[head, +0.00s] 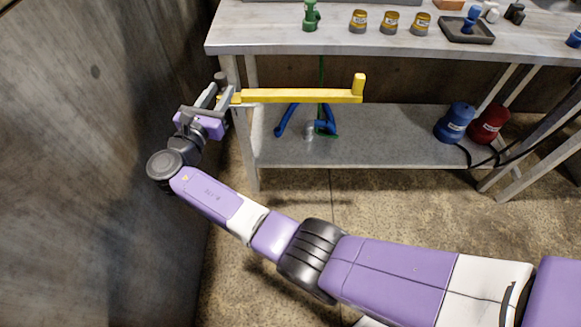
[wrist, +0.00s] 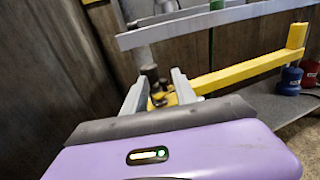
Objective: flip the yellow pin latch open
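The yellow pin latch (head: 295,96) is a long bar lying roughly level, with an upright yellow knob (head: 359,85) at its right end. Its left end is at a dark pivot post, beside my gripper (head: 218,94). In the wrist view the yellow bar (wrist: 240,73) runs from behind my right finger to the upper right. My gripper (wrist: 158,80) is open, its two grey fingers apart. The dark post (wrist: 153,82) and a bit of yellow at its foot show between the fingers. I cannot tell whether the fingers touch them.
A grey workbench (head: 280,40) with jars (head: 389,22) and a dark tray (head: 467,31) stands behind the latch. Its lower shelf (head: 380,150) holds blue (head: 455,122) and red (head: 489,124) containers. A dark wall (head: 90,150) is close on the left.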

